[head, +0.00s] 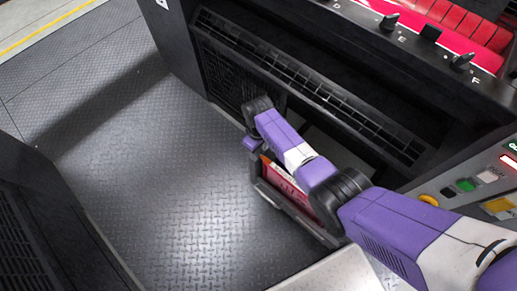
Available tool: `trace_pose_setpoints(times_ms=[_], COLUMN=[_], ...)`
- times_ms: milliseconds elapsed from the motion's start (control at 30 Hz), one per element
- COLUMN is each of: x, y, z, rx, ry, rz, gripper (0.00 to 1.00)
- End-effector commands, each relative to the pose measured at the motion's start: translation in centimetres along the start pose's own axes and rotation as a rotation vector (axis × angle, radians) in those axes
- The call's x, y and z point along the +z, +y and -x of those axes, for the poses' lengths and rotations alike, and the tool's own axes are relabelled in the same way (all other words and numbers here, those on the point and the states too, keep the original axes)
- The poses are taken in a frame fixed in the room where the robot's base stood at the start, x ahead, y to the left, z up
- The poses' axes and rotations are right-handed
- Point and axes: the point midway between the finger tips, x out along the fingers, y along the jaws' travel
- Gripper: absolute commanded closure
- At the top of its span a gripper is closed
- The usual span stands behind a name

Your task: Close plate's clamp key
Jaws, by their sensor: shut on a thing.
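My arm reaches from the lower right toward the dark machine's lower front. Its wrist bends down near the slatted panel, and a small purple part of my gripper (250,144) shows just beyond it, low over the floor. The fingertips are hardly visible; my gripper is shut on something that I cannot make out. No plate or clamp key can be told apart with certainty. A red panel in a dark frame (284,184) shows below my forearm, close to the gripper and partly covered by the arm.
The dark machine (330,62) fills the upper right, with a red ink row (458,18) and lettered knobs on top. Coloured buttons (466,185) sit at the right. Another dark cabinet (45,225) stands lower left. The tread-plate floor (165,160) between is clear.

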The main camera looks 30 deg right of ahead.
Motion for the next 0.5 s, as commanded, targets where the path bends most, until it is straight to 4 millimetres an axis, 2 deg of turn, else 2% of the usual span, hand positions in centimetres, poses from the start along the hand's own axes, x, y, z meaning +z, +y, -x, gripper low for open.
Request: trace_pose_setpoints(times_ms=[100, 133, 200, 500], x=[0.06, 0.06, 0.06, 0.02], y=[-0.03, -0.03, -0.03, -0.01], z=[-0.06, -0.06, -0.06, 0.01], rx=[0.000, 0.000, 0.000, 0.000], ry=[-0.002, -0.002, -0.002, -0.001], rz=[0.003, 0.003, 0.002, 0.001], gripper=[1.00, 0.78, 0.64, 0.62])
